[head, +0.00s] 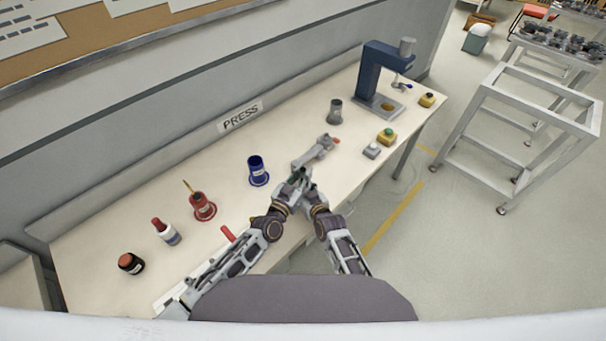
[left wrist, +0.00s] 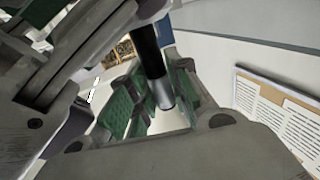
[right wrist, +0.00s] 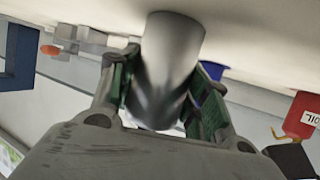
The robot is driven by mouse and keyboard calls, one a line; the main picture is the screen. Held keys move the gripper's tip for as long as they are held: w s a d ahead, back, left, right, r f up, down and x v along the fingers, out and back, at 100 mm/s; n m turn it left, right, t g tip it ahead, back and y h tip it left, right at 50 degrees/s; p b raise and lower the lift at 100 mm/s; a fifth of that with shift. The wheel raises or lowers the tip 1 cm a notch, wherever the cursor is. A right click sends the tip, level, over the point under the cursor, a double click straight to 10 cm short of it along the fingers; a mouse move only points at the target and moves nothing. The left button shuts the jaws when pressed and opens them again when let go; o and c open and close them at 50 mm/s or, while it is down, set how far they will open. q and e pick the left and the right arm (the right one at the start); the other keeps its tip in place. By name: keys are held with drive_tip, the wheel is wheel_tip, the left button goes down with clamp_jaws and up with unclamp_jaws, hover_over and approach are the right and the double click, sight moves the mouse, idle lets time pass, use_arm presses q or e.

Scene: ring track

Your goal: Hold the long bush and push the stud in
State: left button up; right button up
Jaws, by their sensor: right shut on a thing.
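My right gripper (right wrist: 165,110) is shut on a plain grey cylinder, the long bush (right wrist: 172,55), with a green pad on each side of it. My left gripper (left wrist: 155,100) has its green-padded fingers apart, with a dark rod with a silver end, perhaps the stud (left wrist: 152,60), between them. I cannot tell whether the pads press on it.
A grey fixture with an orange tip (head: 315,152) lies just beyond the grippers. Behind are a grey cup (head: 335,112) and a blue press (head: 380,75). Button boxes (head: 387,137) are to the right.

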use_arm(q)
drive_tip(key=o, duration=0.4)
drive_tip(key=shift+f, duration=0.15)
drive_tip(key=shift+c, duration=0.2)
drive_tip(key=shift+s, duration=0.1)
drive_tip(key=shift+s+f, duration=0.15)
drive_tip(key=shift+s, duration=0.15)
drive_tip(key=v, duration=1.1)
drive_tip(key=shift+a, duration=0.3)
use_arm(e)
drive_tip(key=o, duration=1.2)
drive_tip(key=shift+o, duration=0.2)
drive_tip(key=shift+s+d, duration=0.1)
drive_tip(key=shift+s, duration=0.05)
